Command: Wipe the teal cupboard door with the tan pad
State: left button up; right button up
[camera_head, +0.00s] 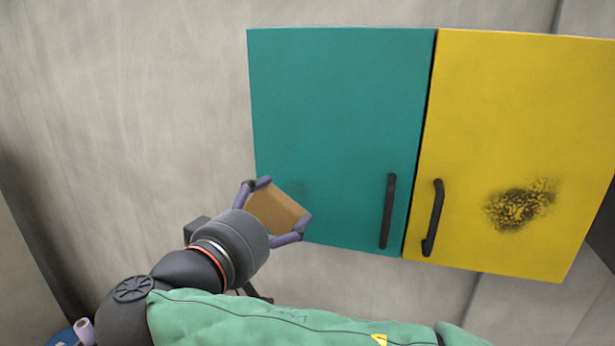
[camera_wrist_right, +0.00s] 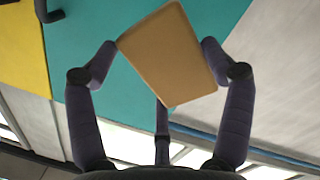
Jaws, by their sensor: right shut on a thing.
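The teal cupboard door (camera_head: 330,120) hangs on the wall, closed, with a black vertical handle (camera_head: 388,210) low on its right side. No clear dirt shows on its visible face. My right gripper (camera_head: 277,211) is shut on the tan pad (camera_head: 276,208), gripping it by opposite edges at the door's lower left corner. In the right wrist view the pad (camera_wrist_right: 168,55) sits tilted between the fingers, with the teal door (camera_wrist_right: 120,20) behind it. I cannot tell whether the pad touches the door.
A yellow door (camera_head: 510,110) adjoins on the right, with a black handle (camera_head: 433,217) and a dark speckled stain (camera_head: 520,205). Bare grey wall (camera_head: 130,110) lies left of the cupboard.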

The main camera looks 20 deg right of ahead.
aim_at(291, 189)
jog(key=shift+w+a+f+p, duration=0.5)
jog(key=shift+w+a+f, duration=0.05)
jog(key=shift+a, duration=0.1)
jog(key=shift+w+f, duration=0.3)
pick_arm(q)
notch_tip(291, 189, up, 4)
jog(key=shift+w+d+f+p, duration=0.1)
jog(key=shift+w+p, duration=0.05)
jog(key=shift+p, duration=0.85)
pick_arm(e)
jog(key=x, duration=0.5)
jog(key=shift+w+a+r, duration=0.1)
jog(key=shift+w+r, duration=0.1)
jog(key=shift+w, duration=0.25)
pick_arm(q)
jog(key=shift+f, duration=0.25)
pick_arm(e)
jog(key=shift+x, duration=0.95)
pick_arm(q)
jog(key=shift+f+b, duration=0.1)
jog(key=shift+b, duration=0.25)
pick_arm(e)
jog(key=shift+r, duration=0.1)
